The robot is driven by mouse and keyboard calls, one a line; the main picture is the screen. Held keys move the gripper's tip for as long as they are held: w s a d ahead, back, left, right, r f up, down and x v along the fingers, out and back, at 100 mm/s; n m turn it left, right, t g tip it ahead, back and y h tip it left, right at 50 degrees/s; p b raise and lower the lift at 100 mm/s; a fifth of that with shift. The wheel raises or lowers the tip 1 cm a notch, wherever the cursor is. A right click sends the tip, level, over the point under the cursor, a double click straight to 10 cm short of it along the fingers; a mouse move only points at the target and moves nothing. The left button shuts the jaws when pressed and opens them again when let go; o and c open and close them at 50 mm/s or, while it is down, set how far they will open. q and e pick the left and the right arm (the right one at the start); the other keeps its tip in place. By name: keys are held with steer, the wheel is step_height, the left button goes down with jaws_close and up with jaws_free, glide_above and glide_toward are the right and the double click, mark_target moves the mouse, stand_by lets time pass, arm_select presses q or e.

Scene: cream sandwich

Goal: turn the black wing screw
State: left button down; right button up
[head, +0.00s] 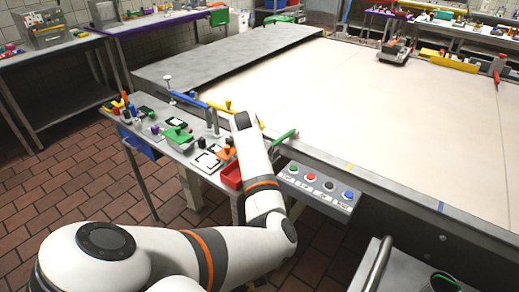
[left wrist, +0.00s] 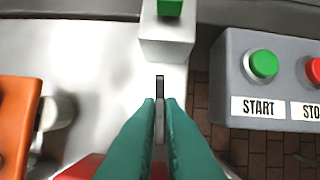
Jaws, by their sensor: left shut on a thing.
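In the left wrist view, my left gripper (left wrist: 160,108) has its two teal fingers closed on a thin dark upright piece, which looks like the black wing screw (left wrist: 160,88) seen edge-on. Its tip shows just beyond the fingertips; the rest is hidden between and below them. In the head view my arm reaches over the small side table and hides the gripper and the screw. My right gripper is not in view.
A grey control box (left wrist: 236,75) with START and STOP buttons stands right of the fingers. A white block (left wrist: 168,42) with a green piece is just ahead. An orange part (left wrist: 20,120) is at left. The side table (head: 178,153) is crowded; the broad cream surface (head: 380,115) is mostly clear.

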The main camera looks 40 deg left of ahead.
arm_select(q)
steer(key=shift+m+h+p, duration=0.3)
steer(key=shift+m+p, duration=0.3)
steer(key=c, duration=1.6)
jaws_free()
steer(key=shift+o, duration=0.2)
steer(key=b+v, duration=0.1)
steer(key=v, duration=1.1)
